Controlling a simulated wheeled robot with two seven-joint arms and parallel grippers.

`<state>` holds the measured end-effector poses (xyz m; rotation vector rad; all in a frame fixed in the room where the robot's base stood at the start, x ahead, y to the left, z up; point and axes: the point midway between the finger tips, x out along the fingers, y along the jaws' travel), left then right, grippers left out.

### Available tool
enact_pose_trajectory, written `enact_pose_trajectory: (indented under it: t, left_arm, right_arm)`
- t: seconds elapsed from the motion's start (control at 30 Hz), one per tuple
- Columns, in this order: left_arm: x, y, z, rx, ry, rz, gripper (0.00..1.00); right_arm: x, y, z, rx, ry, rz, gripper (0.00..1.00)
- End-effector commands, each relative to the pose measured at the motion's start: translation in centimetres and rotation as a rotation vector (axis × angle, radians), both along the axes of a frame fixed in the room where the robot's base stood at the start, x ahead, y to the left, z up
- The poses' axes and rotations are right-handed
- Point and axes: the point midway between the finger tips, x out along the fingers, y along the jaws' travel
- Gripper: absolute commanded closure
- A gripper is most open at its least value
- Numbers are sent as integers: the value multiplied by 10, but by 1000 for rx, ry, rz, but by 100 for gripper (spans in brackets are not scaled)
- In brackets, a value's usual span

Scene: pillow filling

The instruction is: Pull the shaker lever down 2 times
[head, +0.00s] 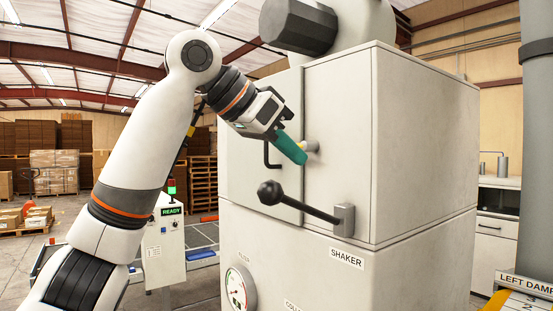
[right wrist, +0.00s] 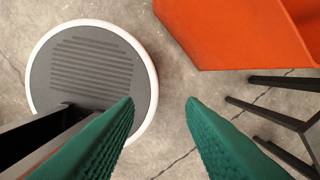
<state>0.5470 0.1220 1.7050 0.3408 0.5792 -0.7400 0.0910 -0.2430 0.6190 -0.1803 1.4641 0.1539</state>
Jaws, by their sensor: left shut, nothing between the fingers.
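The shaker lever (head: 300,203) is a dark rod with a black ball knob (head: 270,192) at its left end. It runs from a grey pivot block (head: 344,219) on the pale cabinet, up and to the left, above the SHAKER label (head: 347,258). My left gripper (head: 303,159) has teal fingers, is shut and empty, and is above the lever, apart from the knob, near a small round fitting (head: 312,146) on the cabinet. My right gripper (right wrist: 160,102) shows in the right wrist view with its green fingers apart and nothing between them.
The cabinet (head: 430,150) fills the right half of the head view. A black door handle (head: 270,155) stands out above the knob. A gauge (head: 240,290) sits below. In the right wrist view are a round grey base (right wrist: 85,85) and an orange bin (right wrist: 230,35).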

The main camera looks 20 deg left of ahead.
Motion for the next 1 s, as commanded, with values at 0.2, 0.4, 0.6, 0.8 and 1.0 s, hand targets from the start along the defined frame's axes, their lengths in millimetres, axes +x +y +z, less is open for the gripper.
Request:
enact_pose_trajectory:
  t: [0.2, 0.4, 0.6, 0.8, 1.0]
  left_arm:
    - [-4, 8, -18, 0, 0, 1, 100]
    - [-13, 17, -27, -1, 0, 1, 100]
    - [-15, 19, -30, -1, 1, 0, 100]
    - [-15, 19, -30, -1, 1, 0, 100]
    - [-16, 20, -34, -14, -17, 0, 100]
  right_arm:
    - [-5, 2, 12, 3, 6, -1, 64]
    - [-6, 7, 16, 9, 8, -2, 64]
    - [-8, 15, 16, 19, 10, -2, 64]
    - [-8, 14, 15, 17, 11, 0, 64]
    - [-8, 9, 8, 11, 12, 1, 64]
